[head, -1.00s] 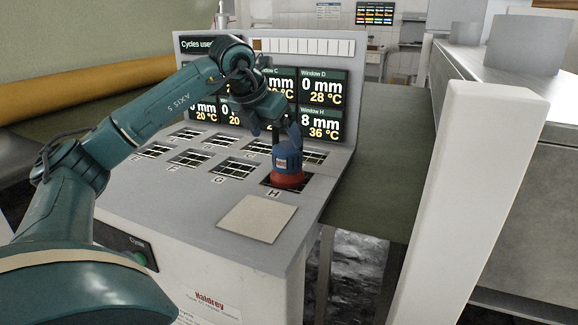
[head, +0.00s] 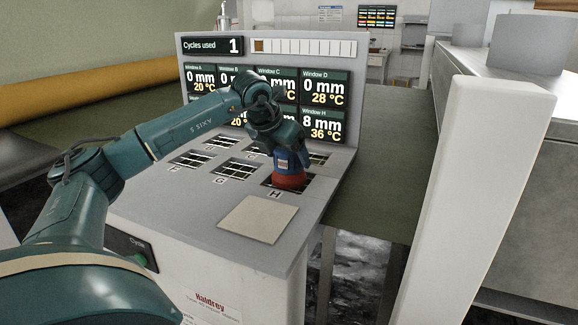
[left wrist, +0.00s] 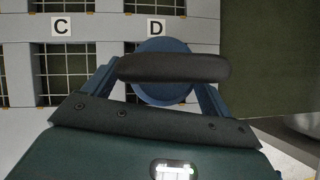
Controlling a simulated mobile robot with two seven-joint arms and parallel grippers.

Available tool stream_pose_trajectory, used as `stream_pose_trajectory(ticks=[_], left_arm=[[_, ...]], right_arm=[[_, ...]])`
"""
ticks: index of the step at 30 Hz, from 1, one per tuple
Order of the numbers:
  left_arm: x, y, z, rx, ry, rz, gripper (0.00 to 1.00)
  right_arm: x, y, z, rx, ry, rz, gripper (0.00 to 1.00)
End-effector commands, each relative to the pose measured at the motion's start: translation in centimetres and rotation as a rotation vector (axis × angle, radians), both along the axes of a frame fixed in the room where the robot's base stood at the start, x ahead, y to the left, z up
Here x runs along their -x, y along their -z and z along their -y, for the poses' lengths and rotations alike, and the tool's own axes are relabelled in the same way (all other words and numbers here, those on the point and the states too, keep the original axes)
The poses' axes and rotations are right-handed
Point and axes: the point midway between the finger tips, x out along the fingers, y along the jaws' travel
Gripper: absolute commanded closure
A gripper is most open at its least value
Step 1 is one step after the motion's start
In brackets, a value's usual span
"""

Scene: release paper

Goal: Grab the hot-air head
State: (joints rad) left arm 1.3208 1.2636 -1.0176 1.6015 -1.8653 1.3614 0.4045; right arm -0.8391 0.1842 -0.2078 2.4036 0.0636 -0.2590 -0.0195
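The hot-air head (head: 290,172) is a short blue cylinder with a red base, standing upright on window H of the grey console. My left gripper (head: 283,148) points down just above it, and its fingers hide part of the top. In the left wrist view, the head's round blue top (left wrist: 160,95) lies between my spread fingers (left wrist: 160,90), partly covered by a dark rounded bar. The fingers look open, with a gap at the left of the blue top; contact cannot be made out. My right gripper is not in view.
The console's display panel (head: 264,72) rises close behind my arm. A pale square plate (head: 258,219) lies in front of window H. Gridded windows (head: 192,160) fill the console top to the left. A white post (head: 480,190) stands at the right.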

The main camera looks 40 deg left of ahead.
Motion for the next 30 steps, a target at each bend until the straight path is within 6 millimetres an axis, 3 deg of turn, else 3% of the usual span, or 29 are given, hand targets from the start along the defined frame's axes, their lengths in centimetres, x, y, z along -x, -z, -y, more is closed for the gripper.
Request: stream_pose_trajectory(ticks=[30], left_arm=[[-0.09, -0.46, 0.0, 0.0, 0.001, 0.011, 0.99]], right_arm=[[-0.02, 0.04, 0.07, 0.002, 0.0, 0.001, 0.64]])
